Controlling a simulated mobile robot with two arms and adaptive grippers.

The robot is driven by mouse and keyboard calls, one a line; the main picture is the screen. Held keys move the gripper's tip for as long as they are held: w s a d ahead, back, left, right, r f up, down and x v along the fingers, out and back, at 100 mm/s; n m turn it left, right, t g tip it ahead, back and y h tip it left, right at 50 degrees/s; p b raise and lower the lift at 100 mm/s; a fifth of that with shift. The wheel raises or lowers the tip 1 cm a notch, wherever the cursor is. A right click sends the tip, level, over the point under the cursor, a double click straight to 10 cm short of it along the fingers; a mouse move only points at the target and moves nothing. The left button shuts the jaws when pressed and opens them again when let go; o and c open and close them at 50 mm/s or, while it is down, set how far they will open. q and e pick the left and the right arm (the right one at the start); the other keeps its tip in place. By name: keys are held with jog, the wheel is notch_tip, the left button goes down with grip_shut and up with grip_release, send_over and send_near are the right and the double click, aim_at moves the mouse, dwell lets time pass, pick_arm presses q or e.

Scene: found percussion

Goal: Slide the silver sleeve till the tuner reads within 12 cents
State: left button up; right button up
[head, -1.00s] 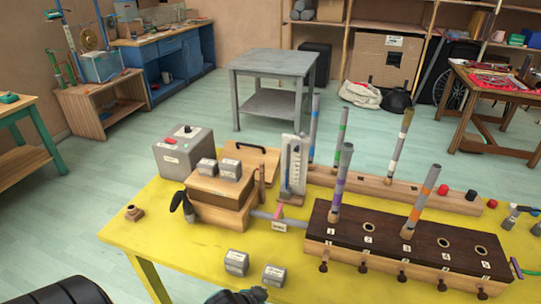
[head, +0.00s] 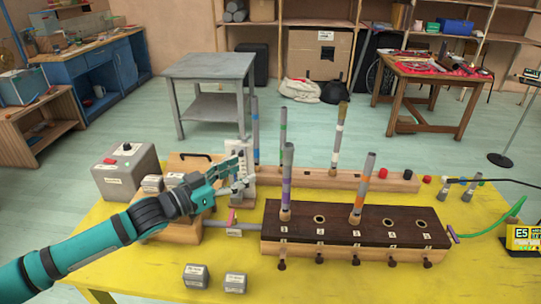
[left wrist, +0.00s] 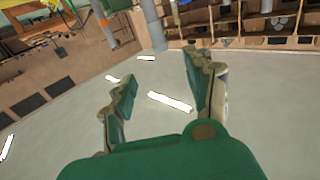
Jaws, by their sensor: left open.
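My left gripper (head: 240,172) is open and empty in the head view, in front of the white gauge board (head: 243,190) behind the wooden bellows box. It also shows open in the left wrist view (left wrist: 162,70). Upright pipes stand in the dark, numbered wind chest (head: 340,228): one with purple bands (head: 288,178) and one with an orange band (head: 361,190), both with grey upper parts. Which part is the silver sleeve, I cannot tell. A yellow box (head: 522,238) reading E5 sits at the right edge. My right gripper is not in view.
A long wooden rack (head: 340,181) with more upright pipes stands behind the chest. A grey control box (head: 125,170) is at the left. Two grey weights (head: 196,276) lie in front on the yellow table (head: 330,285), whose front is otherwise clear.

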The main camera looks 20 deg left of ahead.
aim_at(284, 151)
pick_arm(q)
jog(key=p+x, duration=0.4)
jog(key=x, duration=1.1)
jog(key=shift+w+d+f, duration=0.1)
jog(key=shift+w+d, duration=0.2)
jog(key=shift+w, duration=0.15)
jog(key=shift+c, duration=0.3)
grip_shut()
